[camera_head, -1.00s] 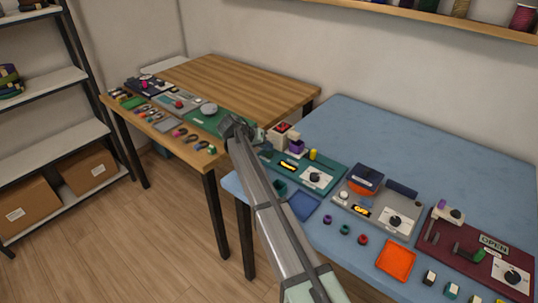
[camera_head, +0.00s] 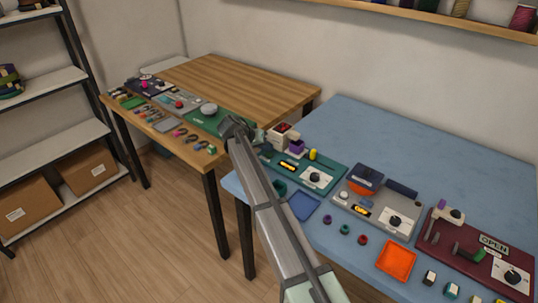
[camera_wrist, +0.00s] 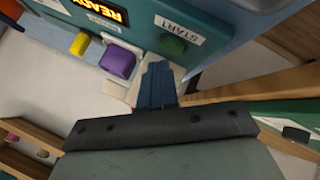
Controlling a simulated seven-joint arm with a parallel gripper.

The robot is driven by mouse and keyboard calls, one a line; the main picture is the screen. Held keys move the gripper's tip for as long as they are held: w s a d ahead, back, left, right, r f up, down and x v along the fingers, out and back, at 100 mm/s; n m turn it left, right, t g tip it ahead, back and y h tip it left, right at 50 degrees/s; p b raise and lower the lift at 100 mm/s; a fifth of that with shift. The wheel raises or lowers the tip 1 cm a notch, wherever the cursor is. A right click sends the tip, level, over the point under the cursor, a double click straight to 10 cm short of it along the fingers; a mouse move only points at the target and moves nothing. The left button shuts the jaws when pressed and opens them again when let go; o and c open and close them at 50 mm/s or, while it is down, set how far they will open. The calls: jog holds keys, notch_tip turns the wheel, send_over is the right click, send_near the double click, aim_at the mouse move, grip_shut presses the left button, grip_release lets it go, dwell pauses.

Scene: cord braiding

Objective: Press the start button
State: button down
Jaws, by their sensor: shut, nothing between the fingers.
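In the head view the teal panel (camera_head: 326,181) lies at the left end of the blue table. My arm reaches to its far left corner, and I cannot make out the button there.
A box with a red top (camera_head: 281,129) stands close to the gripper. The wooden table (camera_head: 240,80) is to the left. The blue table's back (camera_head: 420,130) is clear.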

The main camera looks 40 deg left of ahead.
aim_at(266, 154)
jog(key=shift+f, duration=0.65)
dwell(0.8)
jog(key=shift+r, duration=0.8)
jog(key=shift+r, duration=0.15)
jog(key=shift+r, duration=2.35)
